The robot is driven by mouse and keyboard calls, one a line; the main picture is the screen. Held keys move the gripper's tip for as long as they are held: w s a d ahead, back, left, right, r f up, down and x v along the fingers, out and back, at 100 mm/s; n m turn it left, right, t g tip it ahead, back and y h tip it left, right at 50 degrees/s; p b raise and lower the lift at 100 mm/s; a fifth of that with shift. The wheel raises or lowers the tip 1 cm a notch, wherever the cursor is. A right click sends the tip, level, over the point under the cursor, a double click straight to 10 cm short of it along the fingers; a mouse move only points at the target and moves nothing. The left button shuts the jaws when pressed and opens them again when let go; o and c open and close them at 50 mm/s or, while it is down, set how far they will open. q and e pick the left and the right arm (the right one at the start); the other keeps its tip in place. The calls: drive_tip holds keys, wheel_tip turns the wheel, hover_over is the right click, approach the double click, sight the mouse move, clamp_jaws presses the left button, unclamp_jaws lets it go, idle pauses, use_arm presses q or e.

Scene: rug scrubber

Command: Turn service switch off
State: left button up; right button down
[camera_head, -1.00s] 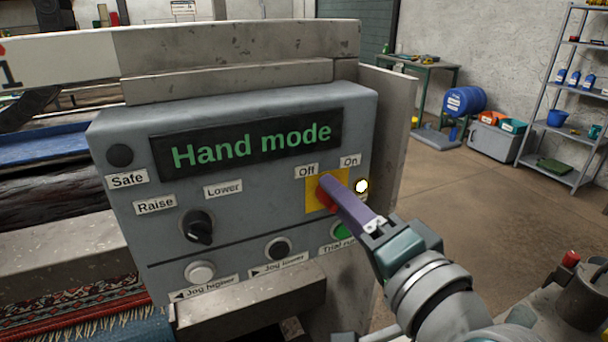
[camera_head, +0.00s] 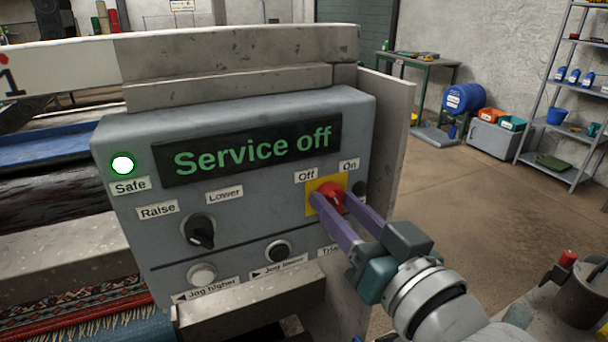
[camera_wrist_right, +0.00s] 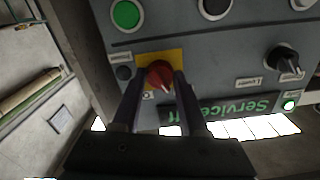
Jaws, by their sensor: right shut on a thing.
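The service switch is a red rotary knob (camera_head: 331,199) on a yellow plate (camera_head: 311,185) with "Off" and "On" labels, at the right of the grey control panel (camera_head: 185,268). My right gripper (camera_head: 333,202) has its purple fingers on either side of the red knob and is shut on it. The right wrist view shows the knob (camera_wrist_right: 160,74) between the two fingertips. The display (camera_head: 250,149) reads "Service off". The "Safe" lamp (camera_head: 122,165) is lit. My left gripper is not in view.
The Raise/Lower knob (camera_head: 200,231) and the jog buttons lie left of the switch. A metal ledge (camera_head: 250,302) juts out below the panel. A patterned rug (camera_head: 80,308) lies at lower left. Open floor and a shelf rack (camera_head: 560,100) are at right.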

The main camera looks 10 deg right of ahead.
drive_tip(key=shift+n, duration=1.3)
drive_tip(key=shift+c, duration=2.2)
unclamp_jaws()
drive_tip(key=shift+s, duration=0.1)
drive_tip(key=v, duration=0.9)
drive_tip(key=shift+s+b, duration=0.35)
drive_tip(key=shift+d, duration=0.15)
